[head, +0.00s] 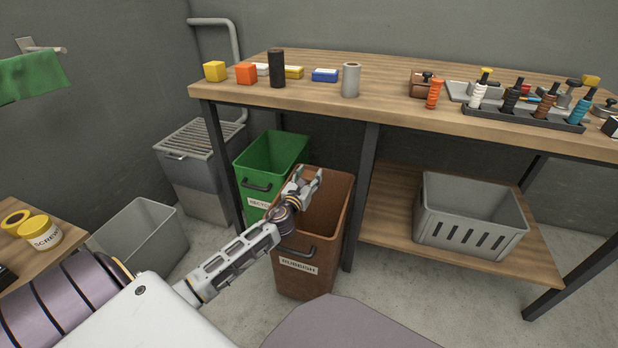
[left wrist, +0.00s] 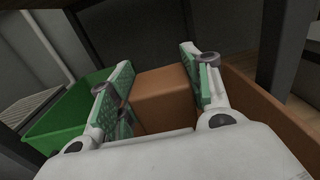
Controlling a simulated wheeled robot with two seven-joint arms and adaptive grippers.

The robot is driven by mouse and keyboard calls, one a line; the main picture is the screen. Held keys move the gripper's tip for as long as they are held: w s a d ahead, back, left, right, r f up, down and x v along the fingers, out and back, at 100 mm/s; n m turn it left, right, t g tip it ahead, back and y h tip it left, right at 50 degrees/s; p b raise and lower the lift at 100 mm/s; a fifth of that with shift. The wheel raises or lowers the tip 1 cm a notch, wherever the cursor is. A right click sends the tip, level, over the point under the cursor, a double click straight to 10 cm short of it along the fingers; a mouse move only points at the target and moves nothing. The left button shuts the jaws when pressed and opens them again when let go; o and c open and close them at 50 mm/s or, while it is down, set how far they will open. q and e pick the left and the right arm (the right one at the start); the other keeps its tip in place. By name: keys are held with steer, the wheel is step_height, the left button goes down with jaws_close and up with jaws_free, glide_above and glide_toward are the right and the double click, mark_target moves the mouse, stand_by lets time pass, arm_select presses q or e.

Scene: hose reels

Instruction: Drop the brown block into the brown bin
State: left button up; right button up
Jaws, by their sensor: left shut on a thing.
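My left gripper (head: 309,177) reaches over the brown bin (head: 316,246), labelled "RUBBISH", with its fingers near the bin's back left rim. In the left wrist view the left gripper (left wrist: 160,80) is shut on the brown block (left wrist: 165,92), which sits between the green finger pads. The brown bin's wall (left wrist: 262,112) shows to the right of the fingers there. In the head view I cannot make out the block against the brown bin. My right gripper is not in view.
A green bin (head: 262,160) stands directly left of the brown bin and also shows in the left wrist view (left wrist: 60,128). The workbench (head: 390,105) and its dark leg (head: 361,190) stand behind and right. A grey bin (head: 150,240) is on the left.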

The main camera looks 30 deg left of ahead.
arm_select(q)
steer(key=o, duration=1.1)
steer(key=shift+o, duration=0.2)
steer(key=s+d, duration=0.2)
steer(key=s, duration=0.9)
steer(key=shift+s+d, duration=0.15)
steer(key=shift+s, duration=0.2)
stand_by(0.9)
